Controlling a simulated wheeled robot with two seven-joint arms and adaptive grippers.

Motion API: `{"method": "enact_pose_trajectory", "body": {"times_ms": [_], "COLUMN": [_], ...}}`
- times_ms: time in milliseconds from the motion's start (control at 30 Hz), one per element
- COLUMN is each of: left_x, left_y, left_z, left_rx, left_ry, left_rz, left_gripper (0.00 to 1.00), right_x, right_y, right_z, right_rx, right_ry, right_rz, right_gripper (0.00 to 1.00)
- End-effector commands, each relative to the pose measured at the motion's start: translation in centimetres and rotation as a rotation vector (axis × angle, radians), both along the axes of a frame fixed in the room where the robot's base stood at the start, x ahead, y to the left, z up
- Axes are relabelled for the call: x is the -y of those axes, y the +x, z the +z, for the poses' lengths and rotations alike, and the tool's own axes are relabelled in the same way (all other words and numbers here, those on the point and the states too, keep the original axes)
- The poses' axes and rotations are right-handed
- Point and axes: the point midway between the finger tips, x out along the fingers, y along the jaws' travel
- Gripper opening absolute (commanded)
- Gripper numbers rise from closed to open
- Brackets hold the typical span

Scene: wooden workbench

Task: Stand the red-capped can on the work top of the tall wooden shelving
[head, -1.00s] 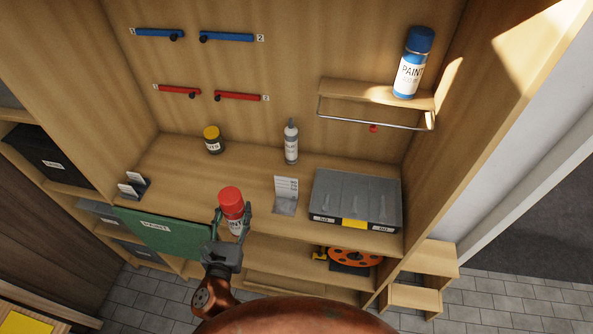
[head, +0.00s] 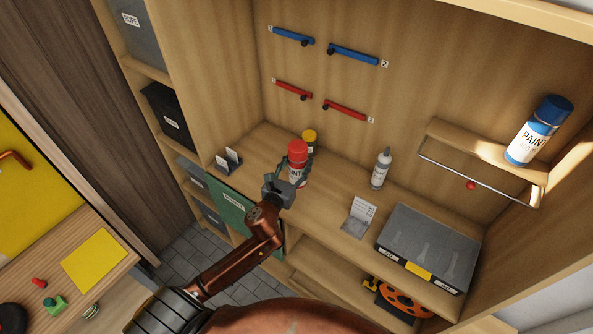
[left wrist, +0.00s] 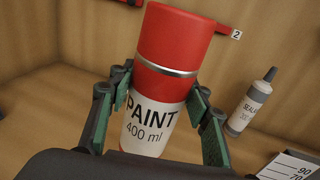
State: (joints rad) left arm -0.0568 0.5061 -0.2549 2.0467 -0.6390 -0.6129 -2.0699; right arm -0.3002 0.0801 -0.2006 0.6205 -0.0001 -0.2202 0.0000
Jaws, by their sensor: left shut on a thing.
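The red-capped can (head: 297,155) is held upright or nearly so in my left gripper (head: 290,178), whose fingers close around its white label. In the left wrist view the can (left wrist: 175,45) reads PAINT 400 ml, with the green-padded fingers (left wrist: 158,112) on both sides of it. The work top (head: 335,190) of the tall wooden shelving lies under and behind the can. The can's base is hidden by the gripper, so I cannot tell whether it touches the work top. My right gripper is not in view.
A yellow-capped jar (head: 310,138) stands just behind the can. A sealant bottle (head: 381,168), a card stand (head: 360,217) and a grey case (head: 428,247) stand to the right. A small card holder (head: 228,160) is at the left. A blue-capped can (head: 539,130) stands on the upper shelf.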

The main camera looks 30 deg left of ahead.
Motion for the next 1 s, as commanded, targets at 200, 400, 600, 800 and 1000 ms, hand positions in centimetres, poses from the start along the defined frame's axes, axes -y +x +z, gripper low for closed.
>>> {"method": "enact_pose_trajectory", "body": {"times_ms": [200, 400, 600, 800, 1000], "left_x": [-1.5, -2.5, -2.3, -2.3, -2.3], "left_y": [1.4, 2.2, 2.0, 2.0, 2.0], "left_z": [-2.4, -4.0, -6.3, -6.6, -6.8], "left_rx": [0.004, 0.002, 0.003, 0.004, 0.004], "left_ry": [0.000, 0.001, -0.001, 0.003, 0.003], "left_rz": [0.000, 0.002, 0.001, 0.000, 0.000], "left_gripper": [0.09, 0.09, 0.09, 0.09, 0.09], "right_x": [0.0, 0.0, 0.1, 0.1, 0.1], "right_y": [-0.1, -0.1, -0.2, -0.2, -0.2], "right_z": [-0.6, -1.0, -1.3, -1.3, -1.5], "right_rx": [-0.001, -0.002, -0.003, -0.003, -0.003], "right_ry": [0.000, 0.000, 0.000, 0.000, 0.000], "right_rz": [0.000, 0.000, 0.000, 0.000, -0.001], "right_gripper": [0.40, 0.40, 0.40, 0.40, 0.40]}}
